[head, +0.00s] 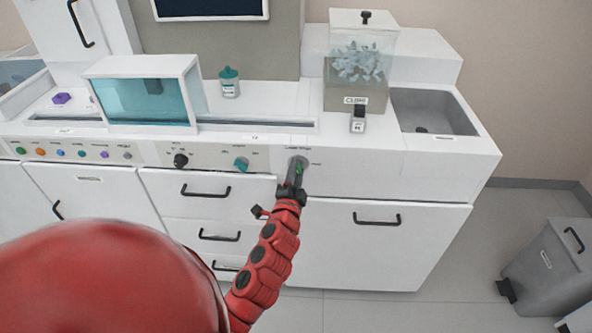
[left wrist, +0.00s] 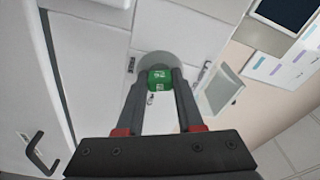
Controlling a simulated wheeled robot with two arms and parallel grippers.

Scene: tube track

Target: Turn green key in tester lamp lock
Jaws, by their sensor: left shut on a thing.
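The green key (left wrist: 160,79) sits between the two fingertips of my left gripper (left wrist: 160,88) in the left wrist view. Its bow fills the gap, and my left gripper is shut on it. In the head view my left gripper (head: 293,180) reaches the round grey lock (head: 298,162) on the right of the front panel, and a bit of green shows at its fingers. The lock also shows as a grey disc behind the key in the left wrist view (left wrist: 156,60). The key's shaft is hidden, so I cannot tell how deep it sits. My right gripper is not in view.
A black knob (head: 181,161) and a teal knob (head: 241,164) are left of the lock on the panel. Drawer handles (head: 206,191) stick out below. A clear box (head: 359,60) and a sink (head: 432,108) are on the counter at right.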

